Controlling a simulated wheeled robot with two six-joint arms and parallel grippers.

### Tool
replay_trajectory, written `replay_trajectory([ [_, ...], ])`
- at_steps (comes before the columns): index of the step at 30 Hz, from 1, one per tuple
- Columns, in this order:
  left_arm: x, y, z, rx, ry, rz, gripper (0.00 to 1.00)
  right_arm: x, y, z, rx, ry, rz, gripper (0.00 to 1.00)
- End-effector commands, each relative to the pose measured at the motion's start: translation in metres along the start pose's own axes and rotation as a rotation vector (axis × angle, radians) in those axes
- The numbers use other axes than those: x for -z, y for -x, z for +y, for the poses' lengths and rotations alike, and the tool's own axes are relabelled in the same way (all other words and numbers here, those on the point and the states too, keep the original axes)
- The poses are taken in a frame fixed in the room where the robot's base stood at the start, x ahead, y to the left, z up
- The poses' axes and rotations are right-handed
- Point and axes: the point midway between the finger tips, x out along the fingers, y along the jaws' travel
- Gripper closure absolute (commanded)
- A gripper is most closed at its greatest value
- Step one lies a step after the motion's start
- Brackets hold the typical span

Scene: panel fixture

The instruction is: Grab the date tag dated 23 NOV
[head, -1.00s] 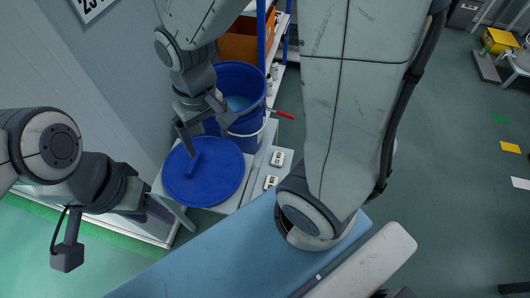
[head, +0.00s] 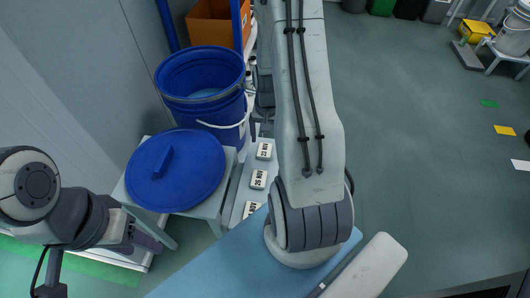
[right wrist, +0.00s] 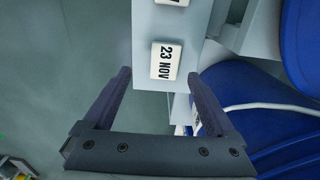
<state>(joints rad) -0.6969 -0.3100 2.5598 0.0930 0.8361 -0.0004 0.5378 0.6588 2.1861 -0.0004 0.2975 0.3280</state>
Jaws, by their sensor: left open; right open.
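The white date tag reading 23 NOV (right wrist: 166,61) lies on a pale ledge in the right wrist view, its text running sideways. In the head view it appears to be the farthest of the tags (head: 264,150) in the row. My right gripper (right wrist: 158,76) is open and empty, its fingers pointing toward the tag, which shows between and just beyond the tips. In the head view the right gripper (head: 262,112) is partly hidden behind my own arm, near the ledge's far end. My left gripper (head: 146,236) is open and empty at the lower left, far from the tags.
Two other tags, one in the middle (head: 258,179) and one nearer (head: 251,209), lie in the same row. A blue lid (head: 176,170) rests on a small stand beside the ledge. A blue bucket (head: 202,85) stands behind it. Open floor lies to the right.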

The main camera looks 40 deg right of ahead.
Motion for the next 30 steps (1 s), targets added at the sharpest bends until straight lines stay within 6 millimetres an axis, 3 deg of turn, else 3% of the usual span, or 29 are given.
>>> replay_trajectory([
  [12,-0.001,-0.020,-0.001,0.000,0.000,0.000,0.50,0.000,-0.051,-0.008,0.000,0.001,-0.001,0.09],
  [20,-0.001,-0.019,-0.001,0.000,0.000,0.000,0.50,0.001,-0.053,-0.008,0.001,0.001,0.001,0.09],
  [23,-0.001,-0.019,-0.001,0.000,0.000,0.000,0.50,0.001,-0.053,-0.008,0.001,0.001,0.001,0.39],
  [27,-0.001,-0.019,-0.001,0.000,0.000,0.000,0.50,0.001,-0.053,-0.008,0.001,0.001,0.001,0.93],
  [30,-0.001,-0.019,-0.001,0.000,0.000,0.000,0.50,0.001,-0.052,-0.008,0.001,0.001,0.001,0.97],
])
